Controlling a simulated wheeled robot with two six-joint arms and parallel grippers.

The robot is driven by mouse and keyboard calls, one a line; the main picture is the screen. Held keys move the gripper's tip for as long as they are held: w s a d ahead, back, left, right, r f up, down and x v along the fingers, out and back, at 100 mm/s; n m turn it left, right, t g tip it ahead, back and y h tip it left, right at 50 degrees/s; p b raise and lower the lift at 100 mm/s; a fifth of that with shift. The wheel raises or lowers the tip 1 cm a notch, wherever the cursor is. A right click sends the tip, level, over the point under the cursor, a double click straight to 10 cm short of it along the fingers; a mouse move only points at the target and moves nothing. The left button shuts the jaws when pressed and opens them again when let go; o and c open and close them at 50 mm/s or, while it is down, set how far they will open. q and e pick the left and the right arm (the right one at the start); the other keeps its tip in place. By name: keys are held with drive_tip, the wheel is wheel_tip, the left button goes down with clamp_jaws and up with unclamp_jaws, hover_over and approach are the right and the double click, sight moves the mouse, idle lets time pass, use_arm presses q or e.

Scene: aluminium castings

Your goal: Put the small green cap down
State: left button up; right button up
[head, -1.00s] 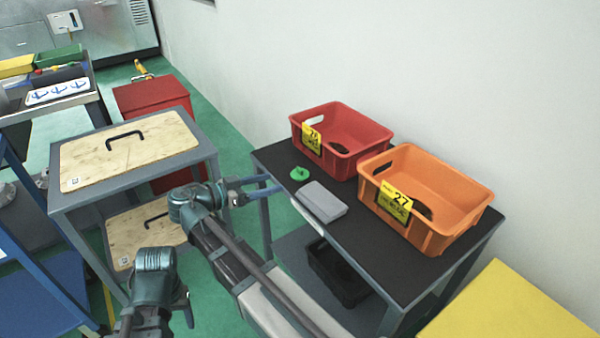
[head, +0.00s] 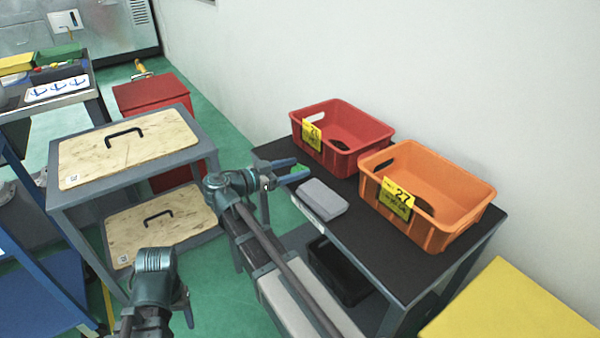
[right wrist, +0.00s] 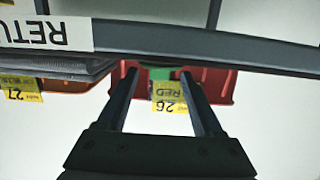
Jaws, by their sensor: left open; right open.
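The small green cap (head: 300,169) is at the left end of the dark tabletop (head: 375,250), close to the red bin. My right gripper (head: 291,170) is open at the cap, its blue fingers hiding part of it. In the right wrist view the green cap (right wrist: 160,74) shows between the tips of the open fingers (right wrist: 160,76). I cannot tell whether either finger touches it. My left gripper (head: 187,308) hangs low over the floor at the lower left, open and apart from the cap.
A red bin (head: 372,155) and an orange bin (head: 450,231) stand on the table. A grey block (head: 322,198) lies in front of them, close to my right gripper. A cart with wooden panels (head: 80,170) stands left. A yellow surface (head: 510,310) is lower right.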

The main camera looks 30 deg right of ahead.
sight(301, 166)
drive_tip(key=shift+d, duration=0.1)
drive_tip(key=d, duration=0.5)
drive_tip(key=shift+w+f+b, duration=0.2)
drive_tip(key=shift+f+b, duration=0.15)
drive_tip(key=shift+c, duration=0.3)
clamp_jaws()
